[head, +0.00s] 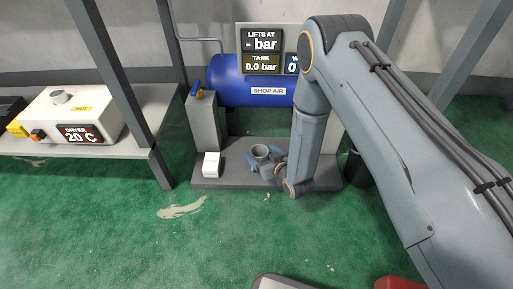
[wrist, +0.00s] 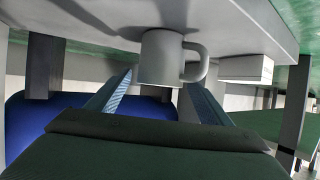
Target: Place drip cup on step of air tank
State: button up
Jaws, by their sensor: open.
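The drip cup (head: 260,151) is a small grey mug standing upright on the grey step (head: 234,182) of the blue air tank (head: 223,84). In the wrist view, which looks upside down, the cup (wrist: 160,58) meets the step (wrist: 80,25) with its base, and its handle points right. My gripper (head: 265,162) is low over the step at the cup. Its two blue-grey fingers are spread, one on each side of the cup in the wrist view (wrist: 158,84). I cannot tell whether either finger touches it.
A white box (head: 211,165) sits on the step left of the cup. A grey post with a blue-handled valve (head: 204,118) stands behind it. A bench with a dryer (head: 75,117) is at the left. A dark bin (head: 358,170) stands right of the step. Green floor in front is mostly clear.

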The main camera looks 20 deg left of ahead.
jog(key=p+v, duration=0.2)
jog(key=v, duration=0.4)
notch_tip(320, 180, up, 23)
jog(key=s+g+h, duration=0.2)
jog(key=g+h, duration=0.1)
jog(key=h, duration=0.2)
jog(key=s+d+r+g+h, duration=0.1)
jog(key=s+d+r, duration=0.3)
jog(key=s, duration=0.5)
jog(key=s+d+r+g+h, duration=0.1)
jog(key=s+d+r+g, duration=0.2)
jog(key=s+d+r, duration=0.2)
jog(key=s+d+r+m+g+h, duration=0.1)
jog(key=s+d+r+g, duration=0.1)
jog(key=s+d+r, duration=0.3)
jog(key=s+r, duration=0.4)
jog(key=s, duration=0.5)
jog(key=shift+d+r+m+p, duration=0.15)
jog(key=shift+r+m+p, duration=0.45)
jog(key=shift+r+p, duration=1.2)
jog(key=shift+r+p, duration=0.2)
jog(key=shift+p, duration=0.1)
